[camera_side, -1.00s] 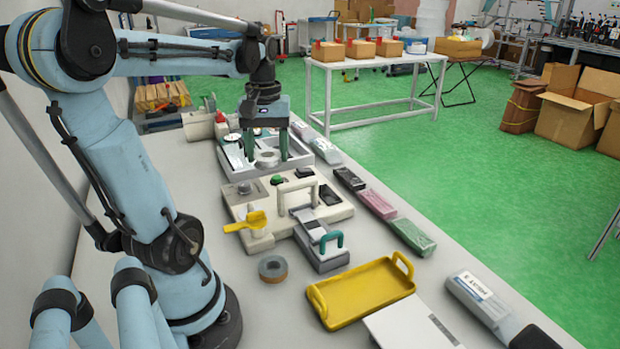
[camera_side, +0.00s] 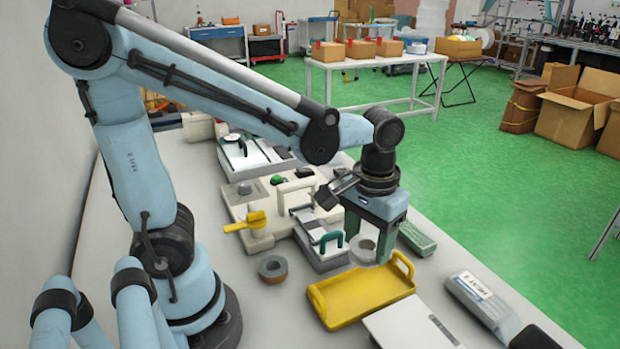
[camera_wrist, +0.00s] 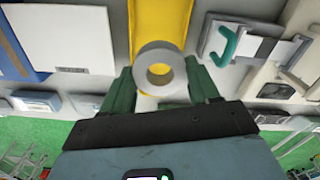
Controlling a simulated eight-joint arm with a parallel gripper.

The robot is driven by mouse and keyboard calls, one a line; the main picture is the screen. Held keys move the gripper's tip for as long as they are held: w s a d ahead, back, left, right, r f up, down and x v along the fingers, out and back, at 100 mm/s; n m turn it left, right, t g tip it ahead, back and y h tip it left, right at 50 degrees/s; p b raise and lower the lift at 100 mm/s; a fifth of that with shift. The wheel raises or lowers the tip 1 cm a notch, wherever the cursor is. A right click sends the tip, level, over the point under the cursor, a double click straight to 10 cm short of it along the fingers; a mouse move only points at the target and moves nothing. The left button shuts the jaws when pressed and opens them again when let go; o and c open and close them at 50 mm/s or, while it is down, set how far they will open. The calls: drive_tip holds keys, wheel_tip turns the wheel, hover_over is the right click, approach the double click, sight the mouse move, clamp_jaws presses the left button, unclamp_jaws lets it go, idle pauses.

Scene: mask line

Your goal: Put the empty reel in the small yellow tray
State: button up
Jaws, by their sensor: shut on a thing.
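The grey empty reel (camera_side: 363,248) is a short ring with an open centre. My gripper (camera_side: 369,252) is shut on it, with a green finger on either side. In the wrist view the reel (camera_wrist: 160,69) sits between the green fingers (camera_wrist: 161,88), and yellow shows through its hole. The small yellow tray (camera_side: 362,297), with raised handles at its ends, lies on the table just in front of the gripper in the side view. In the wrist view the tray (camera_wrist: 158,20) lies behind the reel. The reel is held above the table, near the tray's far edge.
A brown-and-grey tape roll (camera_side: 273,268) lies left of the tray. A grey device with a green handle (camera_side: 325,252) stands close behind the tray. A white flat box (camera_side: 412,325) lies against its right front side. A labelled pack (camera_side: 478,298) is to the right.

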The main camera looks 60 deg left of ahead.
drive_tip(key=shift+d+f, duration=0.15)
drive_tip(key=shift+f, duration=1.65)
drive_tip(key=shift+d+f, duration=0.1)
drive_tip(key=shift+f, duration=1.65)
drive_tip(key=shift+s+f, duration=0.1)
drive_tip(key=shift+f, duration=0.1)
drive_tip(key=o, duration=1.1)
drive_tip(key=shift+r, duration=0.1)
drive_tip(key=shift+r, duration=0.9)
drive_tip(key=shift+r, duration=0.1)
